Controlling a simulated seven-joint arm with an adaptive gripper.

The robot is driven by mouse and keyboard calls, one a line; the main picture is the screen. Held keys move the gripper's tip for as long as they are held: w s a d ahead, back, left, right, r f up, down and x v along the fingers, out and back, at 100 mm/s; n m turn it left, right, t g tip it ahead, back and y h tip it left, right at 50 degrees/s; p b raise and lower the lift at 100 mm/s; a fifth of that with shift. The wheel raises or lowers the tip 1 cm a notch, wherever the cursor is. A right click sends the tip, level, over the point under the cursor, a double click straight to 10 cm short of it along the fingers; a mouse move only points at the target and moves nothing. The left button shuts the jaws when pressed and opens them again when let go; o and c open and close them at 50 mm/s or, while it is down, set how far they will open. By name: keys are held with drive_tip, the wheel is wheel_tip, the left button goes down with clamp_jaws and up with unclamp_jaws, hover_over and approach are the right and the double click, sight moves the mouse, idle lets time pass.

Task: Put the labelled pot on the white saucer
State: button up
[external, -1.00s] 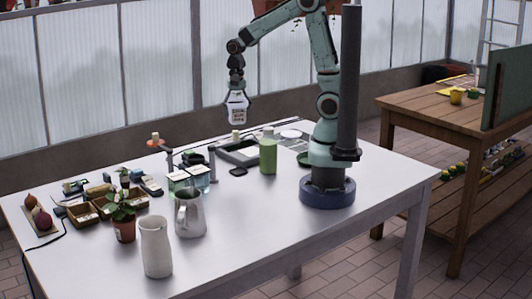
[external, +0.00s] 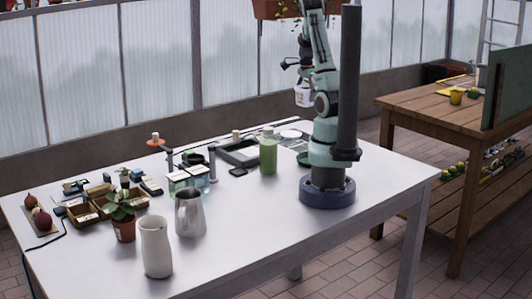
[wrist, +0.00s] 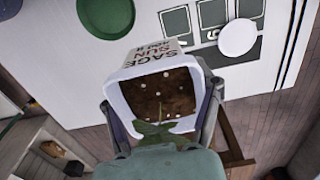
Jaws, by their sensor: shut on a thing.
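The labelled pot (wrist: 164,88) is white with dark lettering and holds soil and a green sprig. My gripper (wrist: 160,112) is shut on it, one finger at each side. In the external view the pot (external: 303,97) hangs well above the table, partly hidden by my arm. The white saucer (wrist: 238,37) lies flat and empty on the table, toward the upper right of the wrist view and apart from the pot. It also shows at the table's far side in the external view (external: 291,134).
A dark green saucer (wrist: 106,17) lies to the left of the white one. A green bottle (external: 268,156), a grey tray (external: 240,155), a metal pitcher (external: 190,215) and a white vase (external: 156,250) stand on the table. The table's front right is clear.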

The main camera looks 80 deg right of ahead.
wheel_tip(320, 180, down, 3)
drive_tip(key=shift+d+f, duration=0.15)
drive_tip(key=w+d+f, duration=0.2)
drive_tip(key=d+f, duration=0.3)
drive_tip(key=d, duration=0.4)
hover_over(297, 136)
wheel_tip(297, 136, down, 5)
drive_tip(key=shift+r, duration=0.1)
drive_tip(key=shift+w+d+f, duration=0.1)
drive_tip(key=shift+f, duration=1.55)
drive_tip(key=o, duration=1.3)
drive_tip(key=shift+o, duration=0.2)
